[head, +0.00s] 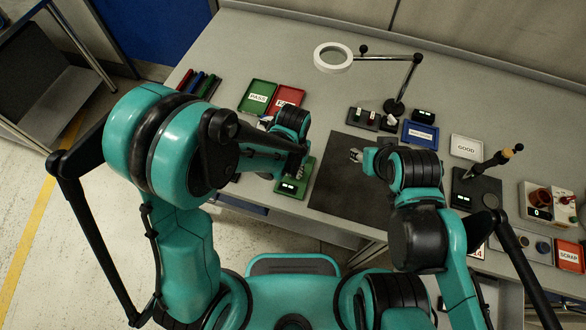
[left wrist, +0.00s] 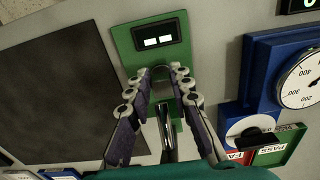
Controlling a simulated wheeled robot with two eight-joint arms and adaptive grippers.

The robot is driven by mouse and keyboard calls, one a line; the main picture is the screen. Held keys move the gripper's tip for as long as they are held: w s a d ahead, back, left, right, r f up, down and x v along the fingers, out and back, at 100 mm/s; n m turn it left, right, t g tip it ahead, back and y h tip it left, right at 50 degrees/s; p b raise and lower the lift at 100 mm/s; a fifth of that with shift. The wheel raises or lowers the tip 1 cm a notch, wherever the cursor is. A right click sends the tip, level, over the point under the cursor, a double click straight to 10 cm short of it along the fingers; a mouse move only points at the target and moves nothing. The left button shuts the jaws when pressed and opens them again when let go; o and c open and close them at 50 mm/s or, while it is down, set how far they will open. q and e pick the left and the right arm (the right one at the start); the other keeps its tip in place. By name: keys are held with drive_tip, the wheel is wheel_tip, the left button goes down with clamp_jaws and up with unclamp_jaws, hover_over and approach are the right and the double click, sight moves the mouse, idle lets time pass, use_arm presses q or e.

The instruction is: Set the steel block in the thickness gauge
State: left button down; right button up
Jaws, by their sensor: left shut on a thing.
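The green device with a lit two-part display, apparently the thickness gauge (head: 285,188), lies on the bench left of the dark mat. In the left wrist view the gauge (left wrist: 151,36) lies just beyond my fingertips. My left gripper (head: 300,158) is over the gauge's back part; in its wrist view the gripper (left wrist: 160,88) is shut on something. Shiny metal, apparently the steel block (left wrist: 167,132), shows between its fingers; its outline and whether it touches the gauge are unclear. My right gripper (head: 356,155) hovers over the mat, its jaws too small to judge.
The dark mat (head: 335,195) is bare. A green PASS tray (head: 258,97) and a red tray (head: 288,98) lie behind my left gripper. A blue dial gauge (left wrist: 265,70) stands close by in the wrist view. A magnifier lamp (head: 333,57) stands at the back.

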use_arm(q)
drive_tip(key=shift+f+b, duration=0.3)
drive_tip(key=shift+f, duration=0.05)
drive_tip(key=shift+s+f, duration=0.15)
drive_tip(key=shift+s, duration=0.05)
drive_tip(key=c, duration=1.4)
unclamp_jaws()
drive_tip(key=shift+o, duration=0.2)
drive_tip(key=shift+w+r+p, duration=0.2)
drive_tip(key=shift+r+p, duration=0.2)
drive_tip(key=shift+r, duration=0.15)
drive_tip(key=shift+w+r+p, duration=0.15)
drive_tip(key=shift+r+p, duration=0.2)
drive_tip(key=shift+r, duration=0.2)
wheel_tip(320, 180, up, 11)
drive_tip(key=p, duration=0.2)
drive_tip(key=shift+s+p, duration=0.15)
drive_tip(key=shift+p, duration=0.25)
drive_tip(key=s+a+r+n+t, duration=0.1)
drive_tip(key=s+a+r+t, duration=0.1)
drive_tip(key=a+r, duration=0.3)
drive_tip(key=s+a+r+n+t, duration=0.2)
drive_tip(key=a+r+t, duration=0.3)
drive_tip(key=a, duration=0.7)
drive_tip(key=shift+s+a+n, duration=0.3)
drive_tip(key=shift+s+a, duration=0.1)
drive_tip(key=shift+s, duration=0.15)
